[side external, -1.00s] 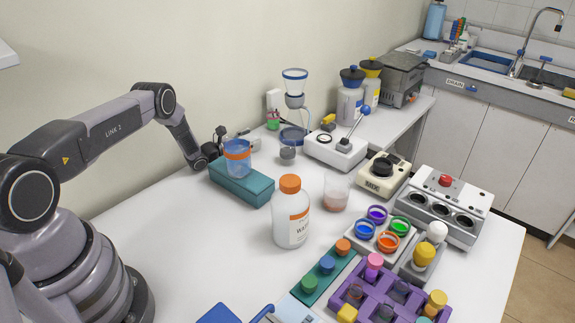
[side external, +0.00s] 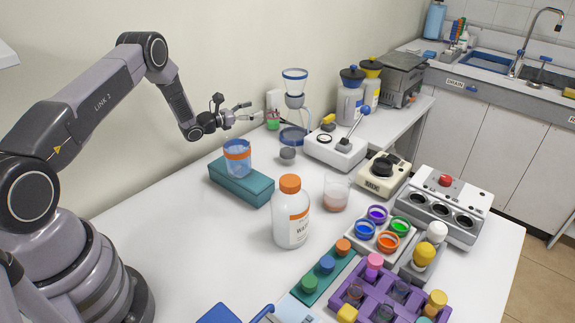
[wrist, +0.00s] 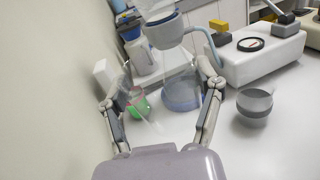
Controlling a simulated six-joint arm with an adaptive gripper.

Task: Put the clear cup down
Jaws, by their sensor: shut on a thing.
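My gripper (side external: 250,110) is raised above the back of the table, near the wall. In the wrist view its two fingers (wrist: 165,80) are spread around a faint, see-through shape, which I take to be the clear cup (wrist: 158,125). The gripper is shut on it. The cup's edges are hard to make out, and its tilt cannot be told. In the side view I cannot make the cup out clearly between the fingers.
A green cup with a red rim (side external: 272,121) and a blue-topped funnel stand (side external: 295,98) are close by. A grey cup (side external: 287,153) is in front. A blue cup with an orange band (side external: 237,158) stands on a teal block (side external: 245,187).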

